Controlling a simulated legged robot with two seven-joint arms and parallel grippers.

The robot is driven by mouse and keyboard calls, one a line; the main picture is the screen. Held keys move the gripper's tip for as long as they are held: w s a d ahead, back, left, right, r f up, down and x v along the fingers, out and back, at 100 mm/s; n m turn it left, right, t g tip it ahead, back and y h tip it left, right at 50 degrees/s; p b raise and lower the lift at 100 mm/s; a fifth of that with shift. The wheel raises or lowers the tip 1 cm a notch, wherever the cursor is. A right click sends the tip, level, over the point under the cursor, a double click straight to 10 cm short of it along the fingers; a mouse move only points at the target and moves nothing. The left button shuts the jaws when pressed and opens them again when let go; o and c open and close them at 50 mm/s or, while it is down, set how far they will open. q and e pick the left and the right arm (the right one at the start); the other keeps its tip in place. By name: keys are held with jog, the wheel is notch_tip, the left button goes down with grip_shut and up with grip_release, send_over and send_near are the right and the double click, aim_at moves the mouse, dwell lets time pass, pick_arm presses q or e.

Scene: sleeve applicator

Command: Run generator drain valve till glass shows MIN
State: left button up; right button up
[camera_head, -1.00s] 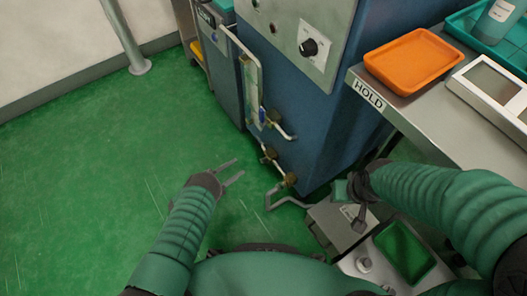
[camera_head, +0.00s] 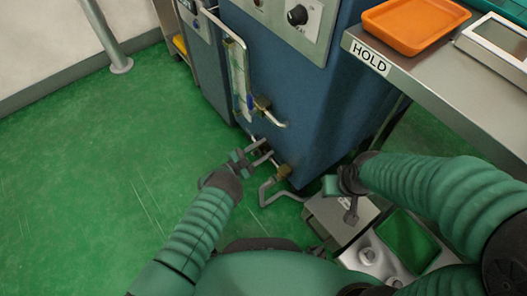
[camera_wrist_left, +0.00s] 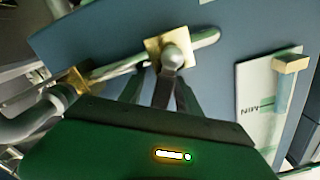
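The sight glass (camera_head: 238,80) is mounted on the blue cabinet in the head view. Its white plate with the word MIN (camera_wrist_left: 256,106) shows at the right of the left wrist view; I cannot read the liquid level. My left gripper (camera_head: 262,153) is open low in front of the cabinet, at the drain piping. In the left wrist view a grey, round-ended valve handle (camera_wrist_left: 174,57) on a brass block lies at and between its fingers; firm contact is unclear. A brass fitting (camera_head: 283,172) sits above the bent outlet pipe. My right gripper (camera_head: 350,190) is at the right, its fingers unclear.
An upper brass valve (camera_head: 262,103) with a lever juts out beside the sight glass. A control dial (camera_head: 298,14) is above. A steel bench (camera_head: 440,95) marked HOLD bears an orange tray (camera_head: 415,22). The green floor (camera_head: 90,190) at left is clear.

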pick_arm(q)
jog(key=shift+w+d, duration=0.15)
grip_shut()
dwell(1.4)
